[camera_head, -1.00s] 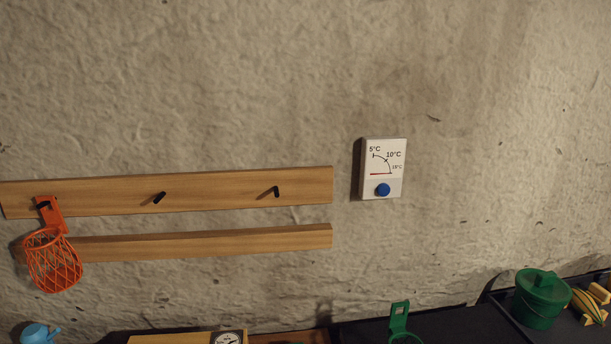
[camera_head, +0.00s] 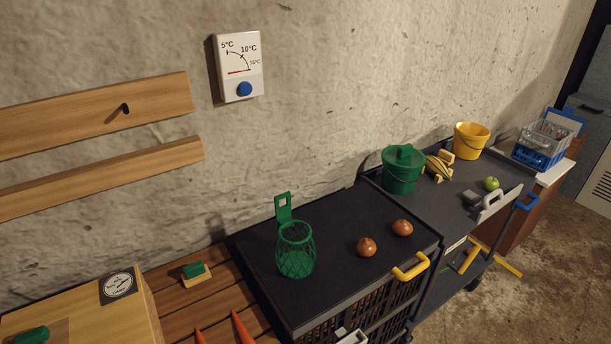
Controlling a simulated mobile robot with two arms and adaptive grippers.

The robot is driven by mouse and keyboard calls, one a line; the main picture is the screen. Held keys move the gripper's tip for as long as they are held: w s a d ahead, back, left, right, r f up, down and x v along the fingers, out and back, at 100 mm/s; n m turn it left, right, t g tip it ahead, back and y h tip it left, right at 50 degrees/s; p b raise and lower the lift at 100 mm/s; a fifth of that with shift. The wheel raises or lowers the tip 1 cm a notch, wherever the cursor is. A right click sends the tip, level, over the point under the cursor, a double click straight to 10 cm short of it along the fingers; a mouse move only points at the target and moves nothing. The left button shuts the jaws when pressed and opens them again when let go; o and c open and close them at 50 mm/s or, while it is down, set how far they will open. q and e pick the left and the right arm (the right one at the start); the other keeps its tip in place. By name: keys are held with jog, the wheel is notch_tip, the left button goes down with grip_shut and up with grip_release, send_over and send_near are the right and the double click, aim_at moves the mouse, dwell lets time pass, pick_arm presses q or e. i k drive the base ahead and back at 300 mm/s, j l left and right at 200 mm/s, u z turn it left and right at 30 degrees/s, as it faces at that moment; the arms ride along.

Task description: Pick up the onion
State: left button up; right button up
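Two round brown onions lie on the black top of a crate-like unit (camera_head: 340,275). The nearer onion (camera_head: 366,247) is left of the other onion (camera_head: 402,228), with a small gap between them. Both are uncovered. I see neither of my grippers clearly in this view.
A green net basket (camera_head: 295,252) stands left of the onions. A yellow handle (camera_head: 411,267) is at the right edge of the top. A lidded green bucket (camera_head: 402,172), yellow bucket (camera_head: 470,141) and green apple (camera_head: 491,183) stand on the dark cart beyond. Black surface around the onions is clear.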

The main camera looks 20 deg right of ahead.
aim_at(365, 247)
jog(key=z, duration=1.15)
